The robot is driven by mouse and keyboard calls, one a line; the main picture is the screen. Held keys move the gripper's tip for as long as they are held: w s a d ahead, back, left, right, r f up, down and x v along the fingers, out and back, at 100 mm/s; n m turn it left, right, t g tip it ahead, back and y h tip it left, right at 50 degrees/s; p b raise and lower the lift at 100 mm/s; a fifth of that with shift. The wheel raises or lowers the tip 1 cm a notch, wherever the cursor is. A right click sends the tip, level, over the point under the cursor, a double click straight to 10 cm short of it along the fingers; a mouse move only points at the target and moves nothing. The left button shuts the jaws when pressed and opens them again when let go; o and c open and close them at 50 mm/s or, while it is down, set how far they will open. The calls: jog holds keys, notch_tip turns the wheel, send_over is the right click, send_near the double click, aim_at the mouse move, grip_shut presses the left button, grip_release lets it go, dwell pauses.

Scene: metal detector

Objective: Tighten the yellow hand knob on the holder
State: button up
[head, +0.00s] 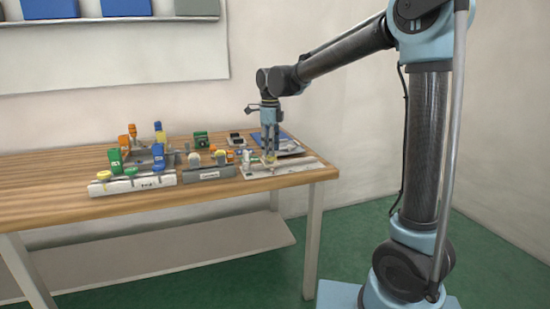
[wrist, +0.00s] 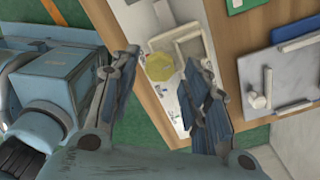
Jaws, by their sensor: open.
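The yellow hand knob (wrist: 159,67) shows in the wrist view as a pale yellow, faceted disc. It sits beside a cream square frame on the white holder (wrist: 148,20). My gripper (wrist: 160,58) is open, with one finger on each side of the knob in that view. I cannot tell whether either finger touches it. In the head view my gripper (head: 269,156) points down over the white plate (head: 290,174) at the right end of the bench. The knob is mostly hidden there behind the fingers.
The wooden bench (head: 60,203) carries white and grey blocks with green, orange, blue and yellow knobs left of my gripper. A grey plate with a white handle (wrist: 263,95) lies to the right in the wrist view. The bench's front left is clear.

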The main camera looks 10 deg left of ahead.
jog(key=shift+r, duration=2.4)
